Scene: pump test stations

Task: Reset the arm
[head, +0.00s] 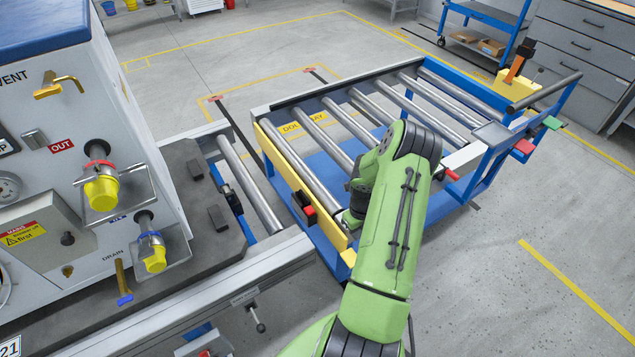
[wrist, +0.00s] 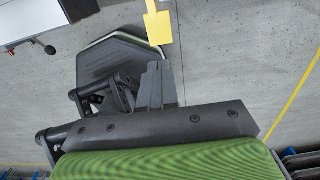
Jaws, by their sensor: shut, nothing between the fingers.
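My arm (head: 390,230) reaches up from the bottom of the head view, its green links bent over the near end of the blue roller cart. Dark wrist parts show at its left side, low by the cart's yellow end board (head: 296,190). In the head view I cannot make out the fingers. In the wrist view my gripper (wrist: 156,78) shows as grey fingers that are shut together with nothing between them. A green link of mine fills the bottom of that view.
The pump test unit (head: 75,140) with yellow-capped ports stands at far left. A blue shelf trolley (head: 490,15) and grey drawers (head: 590,50) are at the back right. Floor at right is clear.

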